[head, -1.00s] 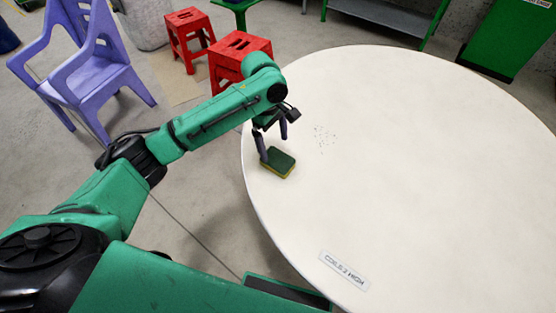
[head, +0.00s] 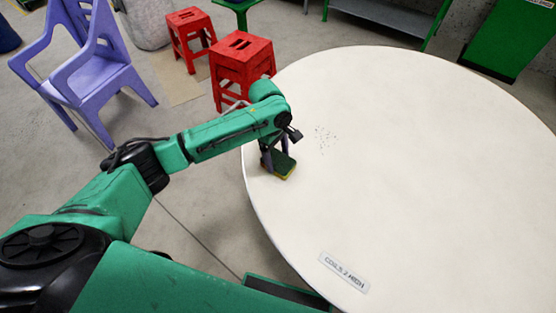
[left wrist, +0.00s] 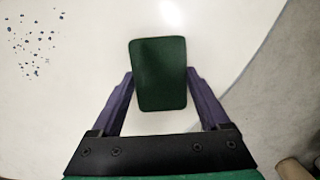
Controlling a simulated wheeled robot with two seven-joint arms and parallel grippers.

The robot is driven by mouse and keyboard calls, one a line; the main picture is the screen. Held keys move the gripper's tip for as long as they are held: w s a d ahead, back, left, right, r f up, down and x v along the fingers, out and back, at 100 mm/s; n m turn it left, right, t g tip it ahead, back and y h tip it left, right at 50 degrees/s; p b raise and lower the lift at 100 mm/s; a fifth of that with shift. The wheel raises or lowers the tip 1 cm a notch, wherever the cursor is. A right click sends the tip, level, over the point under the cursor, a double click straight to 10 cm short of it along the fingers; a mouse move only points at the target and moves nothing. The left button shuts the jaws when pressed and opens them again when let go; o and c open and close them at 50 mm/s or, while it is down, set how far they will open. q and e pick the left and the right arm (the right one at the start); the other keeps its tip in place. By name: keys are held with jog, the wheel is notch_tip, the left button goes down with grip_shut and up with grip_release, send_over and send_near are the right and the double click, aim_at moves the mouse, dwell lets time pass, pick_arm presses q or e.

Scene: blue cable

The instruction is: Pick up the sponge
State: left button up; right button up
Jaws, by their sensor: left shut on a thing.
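The sponge (head: 283,166) is a small block, dark green on top and yellow below, near the left edge of the round white table (head: 400,170). My left gripper (head: 275,160) is at the sponge, its purple fingers on either side and shut on it. In the left wrist view the sponge's green face (left wrist: 158,74) sits between the two fingertips of my left gripper (left wrist: 159,80). I cannot tell whether the sponge still touches the table. My right gripper is not in view.
Dark specks (head: 324,137) are scattered on the table near the sponge. A label (head: 343,272) reading "COILS 2 HIGH" lies at the table's near edge. Red stools (head: 241,67) and a purple chair (head: 85,65) stand beyond the table. Most of the tabletop is clear.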

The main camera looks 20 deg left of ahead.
aim_at(277, 160)
pick_arm(q)
notch_tip(277, 160, up, 20)
jog(key=p, duration=0.1)
jog(key=shift+p, duration=0.3)
